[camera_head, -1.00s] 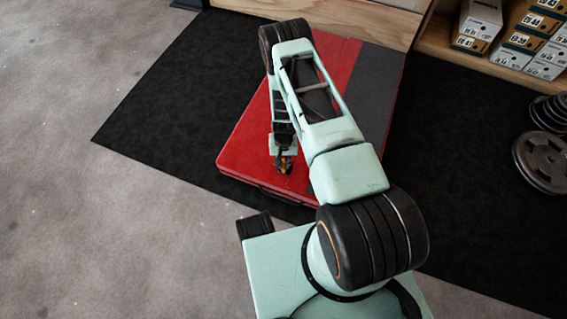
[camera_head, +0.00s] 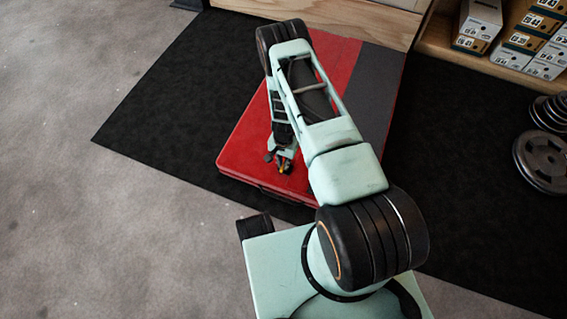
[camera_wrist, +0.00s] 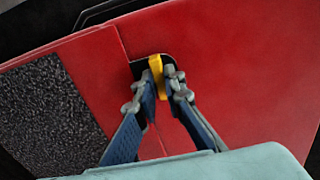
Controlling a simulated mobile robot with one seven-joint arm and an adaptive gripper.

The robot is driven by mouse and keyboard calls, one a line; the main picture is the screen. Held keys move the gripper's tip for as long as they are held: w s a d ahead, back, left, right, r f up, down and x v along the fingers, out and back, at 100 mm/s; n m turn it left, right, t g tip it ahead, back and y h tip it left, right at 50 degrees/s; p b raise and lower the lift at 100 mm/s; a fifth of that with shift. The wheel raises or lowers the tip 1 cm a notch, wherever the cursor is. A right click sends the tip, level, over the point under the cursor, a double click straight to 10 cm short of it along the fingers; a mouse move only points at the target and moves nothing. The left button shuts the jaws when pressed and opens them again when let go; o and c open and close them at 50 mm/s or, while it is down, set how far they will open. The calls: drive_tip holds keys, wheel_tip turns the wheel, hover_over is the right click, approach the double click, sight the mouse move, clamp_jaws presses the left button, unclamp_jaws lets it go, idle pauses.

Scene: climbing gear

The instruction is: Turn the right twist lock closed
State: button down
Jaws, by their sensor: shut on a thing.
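A red case (camera_head: 240,143) with a dark grey band lies flat on the black mat. In the wrist view, the yellow twist lock (camera_wrist: 156,73) sits by a dark recess at the seam of the red surface (camera_wrist: 230,60). My gripper (camera_wrist: 160,88) has its two grey-tipped blue fingers on either side of the yellow piece, shut on it. In the head view my gripper (camera_head: 282,161) is at the case's near part, and a little yellow shows there. The fingers partly hide the lock, so I cannot tell its exact turn. I cannot see another lock.
The black mat (camera_head: 160,110) lies around the case on the grey floor. Dark weight plates (camera_head: 543,162) lie at the right edge. A wooden shelf with shoe boxes (camera_head: 480,24) stands at the back right. My own arm covers much of the case.

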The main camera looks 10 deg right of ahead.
sight(283, 165)
drive_tip(key=c, duration=2)
unclamp_jaws()
wheel_tip(283, 165, up, 12)
drive_tip(key=shift+r, duration=0.1)
